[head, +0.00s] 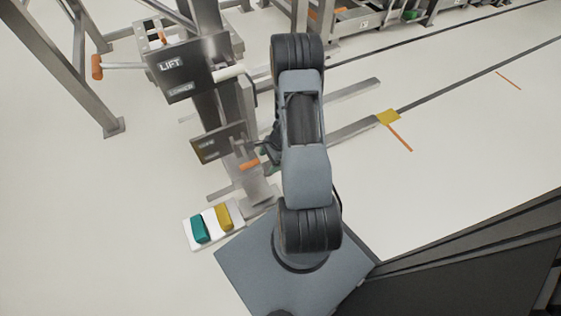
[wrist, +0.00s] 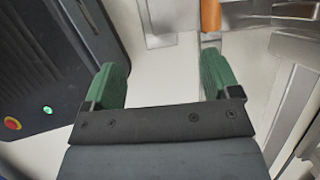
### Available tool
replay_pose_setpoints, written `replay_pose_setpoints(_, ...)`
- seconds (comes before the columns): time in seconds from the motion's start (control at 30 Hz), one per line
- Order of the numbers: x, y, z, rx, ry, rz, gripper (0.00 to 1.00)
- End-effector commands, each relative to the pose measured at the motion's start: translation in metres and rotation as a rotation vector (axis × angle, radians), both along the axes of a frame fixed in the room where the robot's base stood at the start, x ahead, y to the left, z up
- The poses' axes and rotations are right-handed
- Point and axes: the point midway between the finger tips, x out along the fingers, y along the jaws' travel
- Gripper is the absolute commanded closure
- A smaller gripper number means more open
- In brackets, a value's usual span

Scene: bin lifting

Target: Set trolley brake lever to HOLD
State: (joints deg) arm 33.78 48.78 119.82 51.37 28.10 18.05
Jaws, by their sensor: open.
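A lower dark plate (head: 219,143) is fixed to the trolley's metal post; its lettering is too small to read. A short lever with an orange grip (head: 250,164) sits just below and right of it, probably the brake lever. An orange grip also shows at the top of the wrist view (wrist: 210,15), just beyond the right fingertip. My gripper (wrist: 163,75) has green fingers spread wide with nothing between them. In the head view it is mostly hidden behind my arm, close to the right of the orange grip. Any contact with the grip cannot be told.
Above is a LIFT/LOWER plate (head: 185,68) with a longer lever ending in an orange grip (head: 97,67). A white tray (head: 191,237) with a teal block (head: 199,229) and a yellow block (head: 223,216) lies on the floor below. The floor at right is mostly clear.

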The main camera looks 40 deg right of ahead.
Motion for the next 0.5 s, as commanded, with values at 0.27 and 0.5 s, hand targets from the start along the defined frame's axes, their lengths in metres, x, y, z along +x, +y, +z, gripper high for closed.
replay_pose_setpoints(0.27, -0.017, -0.005, 0.012, 0.0, -0.001, -0.001, 0.18)
replay_pose_setpoints(0.5, -0.032, -0.009, 0.021, 0.0, -0.001, -0.001, 0.18)
